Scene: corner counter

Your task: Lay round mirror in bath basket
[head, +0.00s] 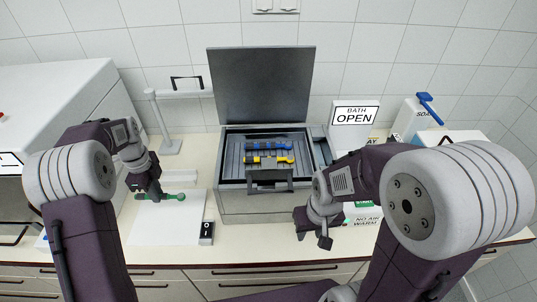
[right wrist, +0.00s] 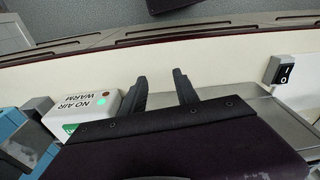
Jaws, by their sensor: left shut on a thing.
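The round mirror (head: 176,196), green with a small round end at its right, is at the white mat (head: 165,225) on the left. My left gripper (head: 155,197) is shut on it; the fingers hide part of its handle. Whether it touches the mat I cannot tell. The bath basket (head: 270,176) sits in the open metal bath (head: 265,205), with a blue tool (head: 268,146) and a yellow tool (head: 268,160) lying across it. My right gripper (head: 325,240) is at the bath's front right; in the right wrist view (right wrist: 160,88) its fingers are apart and empty.
The bath's lid (head: 262,85) stands raised behind it. A box marked "NO AIR WARM" (right wrist: 90,108) is beside my right gripper. A lamp stand (head: 160,120) is behind the mat.

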